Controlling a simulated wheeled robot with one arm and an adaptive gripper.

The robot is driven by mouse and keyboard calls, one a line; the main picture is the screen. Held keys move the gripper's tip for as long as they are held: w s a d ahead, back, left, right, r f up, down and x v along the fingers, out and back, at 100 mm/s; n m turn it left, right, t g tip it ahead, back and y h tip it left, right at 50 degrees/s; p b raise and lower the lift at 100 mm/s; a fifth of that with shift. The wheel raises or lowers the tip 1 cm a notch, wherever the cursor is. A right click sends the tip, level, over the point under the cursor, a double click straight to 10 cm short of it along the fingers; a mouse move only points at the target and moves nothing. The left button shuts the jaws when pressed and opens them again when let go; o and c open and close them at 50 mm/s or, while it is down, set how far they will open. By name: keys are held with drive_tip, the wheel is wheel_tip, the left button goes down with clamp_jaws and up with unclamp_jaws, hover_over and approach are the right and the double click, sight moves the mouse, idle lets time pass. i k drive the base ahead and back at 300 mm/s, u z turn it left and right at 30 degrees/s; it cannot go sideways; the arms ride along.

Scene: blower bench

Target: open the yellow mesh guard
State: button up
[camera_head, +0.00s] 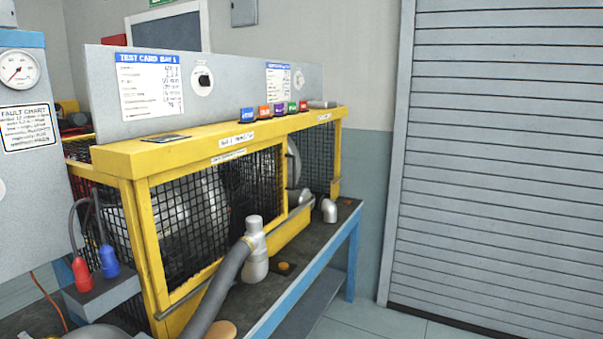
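The yellow mesh guard (143,225) is a yellow-framed cage with black mesh, standing on the dark bench top. Its long front face runs from near left to far right. The near front panel (185,212) appears to lie flush in the frame, and dark and grey machine parts show faintly behind its mesh. A farther mesh panel (318,160) is at the right end, with a round grey disc (293,162) showing just left of it. I cannot make out a latch or hinge. My gripper is not in view.
Red (82,275) and blue (109,262) plugs sit on a grey box at left. Several coloured tags (265,112) line the guard's top. Floor (375,322) is clear before the shutter (500,160).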

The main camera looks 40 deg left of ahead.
sight(165, 300)
drive_tip(key=u, duration=0.75)
drive_tip(key=i, duration=1.2)
drive_tip(key=u, duration=1.1)
